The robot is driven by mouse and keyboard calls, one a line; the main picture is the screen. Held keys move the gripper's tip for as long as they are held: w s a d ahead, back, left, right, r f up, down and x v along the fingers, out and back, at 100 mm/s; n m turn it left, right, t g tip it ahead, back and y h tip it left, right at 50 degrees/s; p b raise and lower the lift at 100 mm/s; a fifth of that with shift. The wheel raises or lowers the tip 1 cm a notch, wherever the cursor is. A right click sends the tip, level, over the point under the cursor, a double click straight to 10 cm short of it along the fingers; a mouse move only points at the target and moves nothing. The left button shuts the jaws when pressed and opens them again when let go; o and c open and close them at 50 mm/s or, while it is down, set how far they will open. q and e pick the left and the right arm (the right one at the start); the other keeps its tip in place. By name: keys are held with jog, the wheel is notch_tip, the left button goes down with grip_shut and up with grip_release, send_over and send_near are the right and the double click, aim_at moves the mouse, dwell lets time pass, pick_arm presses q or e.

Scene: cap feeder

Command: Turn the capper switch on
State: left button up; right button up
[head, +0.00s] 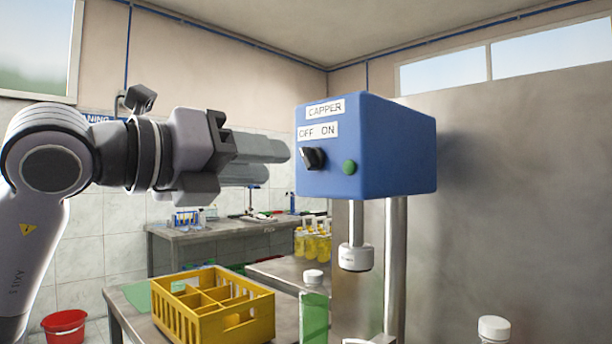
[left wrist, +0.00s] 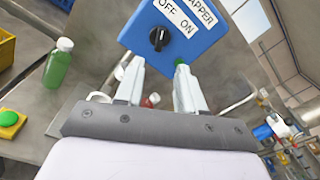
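The blue capper box (head: 385,145) hangs at the centre right, labelled CAPPER, OFF and ON. Its black rotary switch (head: 313,158) sits below the labels and appears turned toward OFF. The switch also shows in the left wrist view (left wrist: 159,38), ahead of the gap between my fingers. My left gripper (head: 280,162) is just left of the box front, level with the switch. In the left wrist view its two pale fingers (left wrist: 160,78) stand apart with nothing between them, short of the switch. My right gripper is out of view.
A green button (head: 349,167) is right of the switch. The capping head (head: 355,257) hangs below the box, near a green bottle (head: 314,312). A yellow crate (head: 245,328) stands on the table at lower left. A white-capped bottle (head: 493,330) is at lower right.

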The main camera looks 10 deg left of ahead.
aim_at(304, 159)
pick_arm(q)
jog(key=shift+t, duration=0.3)
jog(key=shift+a+r+p+x, duration=0.15)
jog(key=shift+p+x, duration=0.15)
jog(key=shift+x, duration=1.4)
jog(key=shift+a+r+p+x, duration=0.15)
jog(key=shift+p+x, duration=0.1)
jog(key=shift+x, duration=1.4)
jog(key=shift+w, duration=0.2)
grip_shut()
